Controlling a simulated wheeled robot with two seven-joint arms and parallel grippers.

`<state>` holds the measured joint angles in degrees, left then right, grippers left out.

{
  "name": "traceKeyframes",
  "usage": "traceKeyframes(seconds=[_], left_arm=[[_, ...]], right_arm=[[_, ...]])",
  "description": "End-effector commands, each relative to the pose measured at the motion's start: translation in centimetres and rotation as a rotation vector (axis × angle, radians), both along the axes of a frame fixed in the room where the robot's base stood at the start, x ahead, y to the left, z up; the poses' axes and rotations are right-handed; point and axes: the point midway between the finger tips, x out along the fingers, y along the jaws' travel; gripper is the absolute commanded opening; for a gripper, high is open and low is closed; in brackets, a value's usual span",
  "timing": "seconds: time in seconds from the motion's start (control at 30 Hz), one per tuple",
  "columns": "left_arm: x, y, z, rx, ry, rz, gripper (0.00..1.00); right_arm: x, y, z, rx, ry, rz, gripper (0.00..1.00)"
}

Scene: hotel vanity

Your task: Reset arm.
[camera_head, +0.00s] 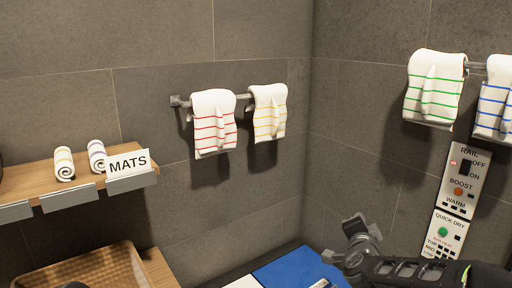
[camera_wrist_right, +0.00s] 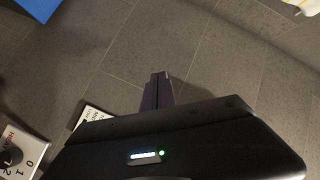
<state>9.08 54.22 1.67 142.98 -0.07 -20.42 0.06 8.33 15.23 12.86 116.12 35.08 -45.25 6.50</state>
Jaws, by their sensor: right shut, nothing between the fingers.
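My right arm (camera_head: 400,268) comes in from the lower right in the head view, in front of the wall corner. In the right wrist view my right gripper (camera_wrist_right: 158,78) has its dark fingers together, with nothing between them and bare grey tile behind. My left gripper does not show in either view.
A rail control panel (camera_head: 466,180) and a quick dry panel (camera_head: 446,236) are on the right wall, close to my right arm. Striped towels (camera_head: 213,122) hang on wall rails. A wooden shelf (camera_head: 126,153) holds rolled mats at left, above a woven basket (camera_head: 120,262). A blue surface (camera_head: 290,270) lies at bottom centre.

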Motion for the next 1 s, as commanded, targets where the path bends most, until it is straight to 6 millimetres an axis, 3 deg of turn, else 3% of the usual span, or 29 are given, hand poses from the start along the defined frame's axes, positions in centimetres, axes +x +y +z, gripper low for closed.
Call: traceKeyframes(seconds=[0.03,0.1,0.27,0.37,0.5,0.63,0.7,0.8,0.9,1.0], left_arm=[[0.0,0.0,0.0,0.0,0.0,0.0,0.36],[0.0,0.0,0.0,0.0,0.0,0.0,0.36],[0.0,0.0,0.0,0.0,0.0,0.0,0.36],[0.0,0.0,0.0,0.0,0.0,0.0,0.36],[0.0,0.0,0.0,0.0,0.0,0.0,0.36],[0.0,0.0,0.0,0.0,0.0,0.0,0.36],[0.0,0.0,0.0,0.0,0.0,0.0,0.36],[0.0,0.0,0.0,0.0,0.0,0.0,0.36],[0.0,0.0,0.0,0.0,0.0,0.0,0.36],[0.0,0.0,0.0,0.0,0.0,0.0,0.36]], right_arm=[[-0.3,1.9,-4.0,-0.031,0.082,0.073,0.0],[-1.2,4.5,-9.2,-0.075,0.191,0.179,0.0],[-5.8,9.9,-20.6,-0.148,0.431,0.418,0.0],[-10.2,12.8,-27.1,-0.176,0.574,0.565,0.0],[-18.2,16.3,-34.9,-0.194,0.77,0.769,0.0],[-26.8,18.8,-40.4,-0.184,0.941,0.949,0.0],[-31.1,19.7,-42.4,-0.169,1.017,1.025,0.0],[-35.9,20.5,-44.4,-0.144,1.1,1.094,0.0],[-38.9,20.8,-45.6,-0.118,1.156,1.121,0.0],[-40.0,21.1,-46.2,-0.105,1.18,1.132,0.0]])
